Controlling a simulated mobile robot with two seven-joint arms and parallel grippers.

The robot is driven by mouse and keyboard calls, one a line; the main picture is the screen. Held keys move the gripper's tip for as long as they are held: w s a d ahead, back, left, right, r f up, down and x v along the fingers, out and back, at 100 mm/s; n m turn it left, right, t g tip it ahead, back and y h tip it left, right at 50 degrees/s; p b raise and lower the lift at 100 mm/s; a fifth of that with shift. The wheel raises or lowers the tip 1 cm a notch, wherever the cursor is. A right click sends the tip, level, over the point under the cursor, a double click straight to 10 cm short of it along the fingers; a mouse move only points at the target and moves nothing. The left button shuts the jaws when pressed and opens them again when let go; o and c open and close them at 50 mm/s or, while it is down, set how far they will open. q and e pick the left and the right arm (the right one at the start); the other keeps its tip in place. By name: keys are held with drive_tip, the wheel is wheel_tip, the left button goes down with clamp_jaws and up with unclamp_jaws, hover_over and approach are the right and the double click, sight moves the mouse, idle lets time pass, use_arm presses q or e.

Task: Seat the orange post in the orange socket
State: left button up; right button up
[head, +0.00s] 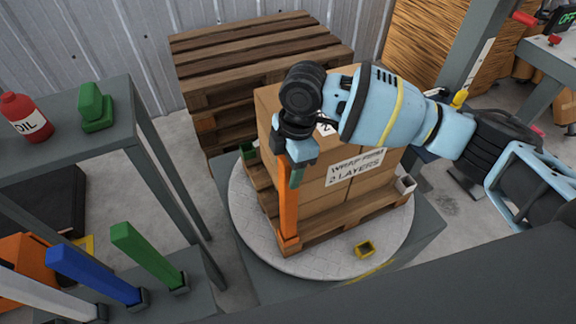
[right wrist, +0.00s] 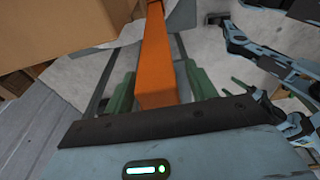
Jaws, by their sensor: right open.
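The orange post (head: 287,205) stands nearly upright at the near left corner of the pallet on the round turntable. Its lower end is at the orange socket (head: 290,247); how deep it sits inside is hidden. My right gripper (head: 297,172) is at the top of the post, pointing down, with its fingers open. In the right wrist view the post (right wrist: 158,60) runs between the two green fingers (right wrist: 159,95), with a gap on each side. My left gripper is not in view.
Yellow (head: 364,250) and white (head: 405,185) sockets are on the right side. A rack at lower left holds white, blue (head: 95,275) and green (head: 145,255) posts. A bench (head: 70,140) stands left.

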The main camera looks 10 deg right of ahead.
drive_tip(key=r, duration=0.4)
drive_tip(key=d+r, duration=0.1)
drive_tip(key=r, duration=0.6)
drive_tip(key=shift+w+d+r+p, duration=0.15)
drive_tip(key=shift+d+r+p, duration=0.15)
drive_tip(key=shift+p, duration=0.05)
